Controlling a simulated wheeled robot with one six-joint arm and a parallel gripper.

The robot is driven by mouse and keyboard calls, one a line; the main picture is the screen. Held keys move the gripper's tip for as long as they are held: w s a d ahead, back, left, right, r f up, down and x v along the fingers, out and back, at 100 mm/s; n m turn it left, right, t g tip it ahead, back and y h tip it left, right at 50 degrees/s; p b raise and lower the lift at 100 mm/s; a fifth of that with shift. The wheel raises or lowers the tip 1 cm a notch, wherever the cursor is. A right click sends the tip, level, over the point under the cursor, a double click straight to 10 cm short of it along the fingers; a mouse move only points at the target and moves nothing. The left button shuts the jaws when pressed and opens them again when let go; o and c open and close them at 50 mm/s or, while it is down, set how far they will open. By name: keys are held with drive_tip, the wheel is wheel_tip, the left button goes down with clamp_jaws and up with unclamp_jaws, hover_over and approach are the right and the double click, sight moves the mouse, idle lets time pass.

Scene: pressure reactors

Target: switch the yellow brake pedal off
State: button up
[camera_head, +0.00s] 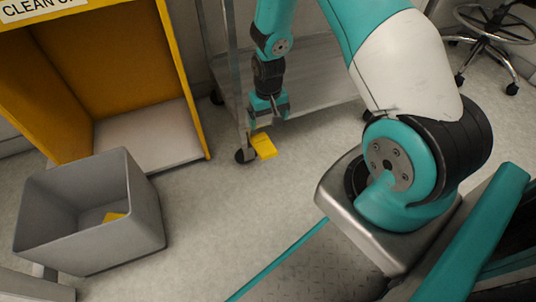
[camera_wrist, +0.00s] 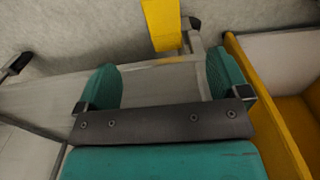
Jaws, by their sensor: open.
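The yellow brake pedal (camera_head: 263,146) is a flat tab low at the caster on the near corner of the metal cart (camera_head: 318,78). In the wrist view the pedal (camera_wrist: 162,25) is at the top middle, beyond the fingertips. My gripper (camera_head: 268,113) points down in the head view and is above the pedal, with a visible gap. In the wrist view my gripper (camera_wrist: 165,80) has its two teal fingers wide apart with nothing between them. The pedal's exact tilt is hard to tell.
A grey bin (camera_head: 90,215) with a yellow item (camera_head: 114,217) in it stands at the left. Behind it is a yellow cabinet (camera_head: 182,75), whose edge also shows at right in the wrist view. The floor (camera_head: 225,205) in front of the pedal is clear.

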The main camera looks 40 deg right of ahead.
sight(268, 151)
wheel_tip(268, 151, down, 17)
drive_tip(key=b, duration=0.8)
drive_tip(key=shift+b, duration=0.4)
drive_tip(key=shift+r, duration=0.1)
drive_tip(key=c, duration=1.3)
drive_tip(key=shift+w+r+g+p, duration=0.1)
drive_tip(key=shift+r+g+p, duration=0.3)
drive_tip(key=shift+p, duration=0.8)
drive_tip(key=shift+f, duration=0.1)
drive_tip(key=o, duration=1.3)
